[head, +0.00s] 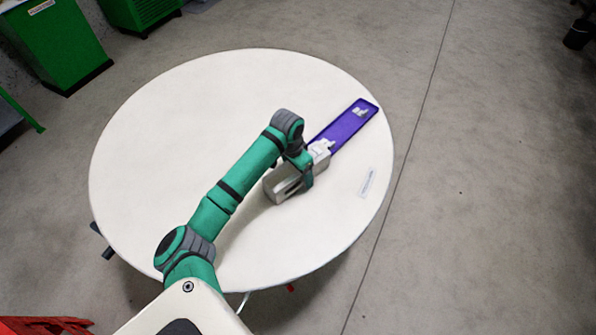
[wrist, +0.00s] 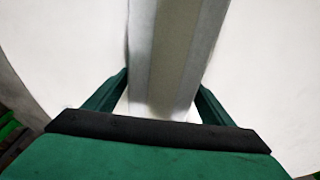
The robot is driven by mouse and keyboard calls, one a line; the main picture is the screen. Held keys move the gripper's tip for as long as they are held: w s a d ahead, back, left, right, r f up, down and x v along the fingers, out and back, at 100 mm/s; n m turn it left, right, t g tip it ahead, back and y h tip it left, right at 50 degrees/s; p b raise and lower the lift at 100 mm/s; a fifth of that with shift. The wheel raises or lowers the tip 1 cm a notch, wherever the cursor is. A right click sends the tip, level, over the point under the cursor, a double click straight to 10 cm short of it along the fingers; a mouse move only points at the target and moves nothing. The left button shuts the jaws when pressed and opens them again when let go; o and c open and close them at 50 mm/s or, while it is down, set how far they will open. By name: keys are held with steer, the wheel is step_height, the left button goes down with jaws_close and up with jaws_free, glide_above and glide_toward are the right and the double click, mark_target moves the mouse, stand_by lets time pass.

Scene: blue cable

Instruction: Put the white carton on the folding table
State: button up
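The white carton (head: 279,187) is a long pale grey-white box at the right of the round white table top (head: 160,130), which I take as the folding table. My gripper (head: 303,172) is over the carton and partly hides it. In the wrist view the carton (wrist: 170,50) runs up the picture between my fingers (wrist: 161,82). A finger lies against each side of it, and they look closed on it. I cannot tell whether the carton's underside touches the table.
A purple tray (head: 344,126) with small pale items lies on the table just beyond the carton. A small label (head: 367,183) lies near the right edge. The table's left and back are clear. A green cabinet (head: 58,45) stands at the back left.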

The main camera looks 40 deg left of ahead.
steer(key=r, duration=0.4)
steer(key=s+r, duration=0.1)
steer(key=r, duration=0.7)
steer(key=shift+s+r, duration=0.1)
steer(key=shift+s, duration=0.3)
